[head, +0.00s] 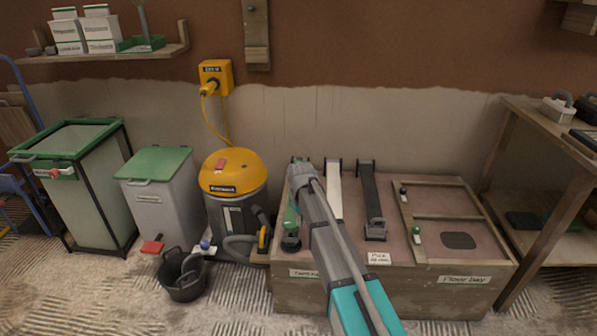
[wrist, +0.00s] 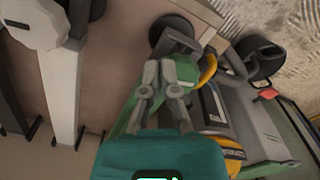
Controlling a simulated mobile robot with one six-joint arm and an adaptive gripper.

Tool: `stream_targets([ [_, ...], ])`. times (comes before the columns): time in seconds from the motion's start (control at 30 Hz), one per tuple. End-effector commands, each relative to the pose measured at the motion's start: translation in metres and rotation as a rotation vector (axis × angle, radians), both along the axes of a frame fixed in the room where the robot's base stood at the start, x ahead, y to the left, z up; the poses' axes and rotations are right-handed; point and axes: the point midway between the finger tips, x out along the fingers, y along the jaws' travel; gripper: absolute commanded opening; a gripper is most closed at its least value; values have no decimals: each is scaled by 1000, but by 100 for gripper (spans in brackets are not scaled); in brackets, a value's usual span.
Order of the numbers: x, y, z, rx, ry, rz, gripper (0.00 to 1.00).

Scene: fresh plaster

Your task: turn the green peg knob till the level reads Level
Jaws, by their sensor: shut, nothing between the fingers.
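A small green-topped peg knob (head: 416,235) stands on the wooden frame at the right of the low bench in the head view. I cannot make out a readable level in either view. My gripper (head: 300,172) is over the left part of the bench, well left of the knob, and its fingertips are hard to see there. In the wrist view my gripper (wrist: 164,76) is shut and empty, in front of a green tool (wrist: 185,70) on the bench. I cannot tell whether it touches the tool. The knob is not recognisable in the wrist view.
The low bench (head: 440,285) also holds a white-topped long tool (head: 334,190) and a dark long tool (head: 372,200). A yellow vacuum (head: 232,172) stands just left of it. A shelf unit (head: 528,215) is close on the right.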

Motion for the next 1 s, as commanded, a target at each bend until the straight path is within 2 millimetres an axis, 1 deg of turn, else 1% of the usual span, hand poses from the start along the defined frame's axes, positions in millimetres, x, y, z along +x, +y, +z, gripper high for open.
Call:
stream_targets([
  [0.03, 0, 0, 9, 0, 0, 0, 0],
  [0.33, 0, 0, 31, 0, 0, 0, 0],
  [0.8, -1, -1, 32, 0, 0, -2, 0],
  [0.93, -9, -10, 32, 0, 0, -17, 0],
  [1.0, -17, -20, 32, 0, 0, -35, 0],
])
